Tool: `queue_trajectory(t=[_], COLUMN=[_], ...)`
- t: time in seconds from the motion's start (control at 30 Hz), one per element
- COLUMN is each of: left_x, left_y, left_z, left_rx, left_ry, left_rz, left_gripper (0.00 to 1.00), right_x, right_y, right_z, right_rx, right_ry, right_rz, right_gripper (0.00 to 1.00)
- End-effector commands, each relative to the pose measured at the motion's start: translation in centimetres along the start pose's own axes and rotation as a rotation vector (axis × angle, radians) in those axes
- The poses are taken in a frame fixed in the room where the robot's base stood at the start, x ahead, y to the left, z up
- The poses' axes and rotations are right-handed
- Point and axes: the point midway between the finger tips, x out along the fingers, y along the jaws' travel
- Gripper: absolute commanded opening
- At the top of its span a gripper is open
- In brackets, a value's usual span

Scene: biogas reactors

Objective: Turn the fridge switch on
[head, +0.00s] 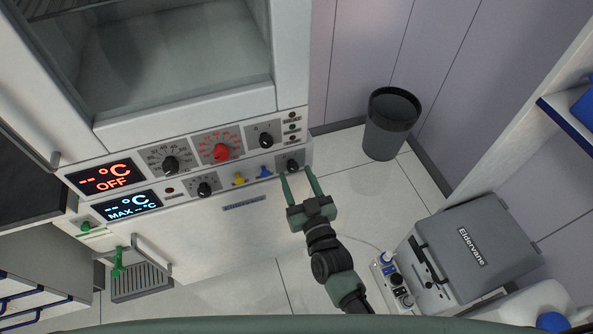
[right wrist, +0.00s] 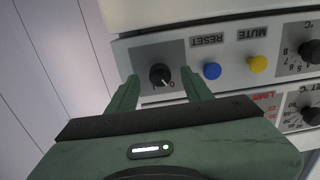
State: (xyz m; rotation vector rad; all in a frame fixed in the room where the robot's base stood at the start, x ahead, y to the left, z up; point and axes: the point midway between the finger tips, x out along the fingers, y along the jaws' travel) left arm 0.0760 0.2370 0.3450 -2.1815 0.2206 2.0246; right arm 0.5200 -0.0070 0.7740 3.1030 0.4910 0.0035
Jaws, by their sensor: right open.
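The fridge switch is a small black rotary knob (head: 291,165) on a grey plate at the right end of the lower control row. In the right wrist view the knob (right wrist: 160,74) has a white pointer line and markings beside it, seen upside down. My right gripper (head: 297,179) is open in front of the knob. Its two green fingers point at the panel, one on each side of the knob in the right wrist view (right wrist: 159,82). Whether they touch the panel or knob is unclear. The red display (head: 106,177) reads "-- °C OFF". My left gripper is out of view.
A blue button (right wrist: 212,71) and a yellow button (right wrist: 258,64) sit beside the knob. A red dial (head: 221,151) and black dials are on the panel. A black bin (head: 390,122) and a grey Eldervane case (head: 475,245) stand to the right.

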Motion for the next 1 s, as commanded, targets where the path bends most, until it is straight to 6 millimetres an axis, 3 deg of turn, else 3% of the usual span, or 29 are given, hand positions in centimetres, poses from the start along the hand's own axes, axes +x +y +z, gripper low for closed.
queue_trajectory(t=[0.2, 0.47, 0.67, 1.0], left_x=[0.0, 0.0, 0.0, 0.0], left_y=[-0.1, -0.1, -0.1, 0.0], left_z=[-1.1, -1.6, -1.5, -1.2], left_rx=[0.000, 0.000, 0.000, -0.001], left_ry=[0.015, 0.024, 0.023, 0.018], left_rz=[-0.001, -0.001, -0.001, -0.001], left_gripper=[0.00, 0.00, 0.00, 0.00], right_x=[2.0, 2.1, 2.1, 2.1], right_y=[0.0, 0.0, 0.0, 0.0], right_z=[0.0, 0.1, 0.1, 0.1], right_rx=[0.000, 0.000, 0.000, 0.032], right_ry=[-0.001, -0.003, -0.003, -0.003], right_rz=[0.000, 0.000, 0.000, -0.001], right_gripper=[0.50, 0.50, 0.00, 0.00])
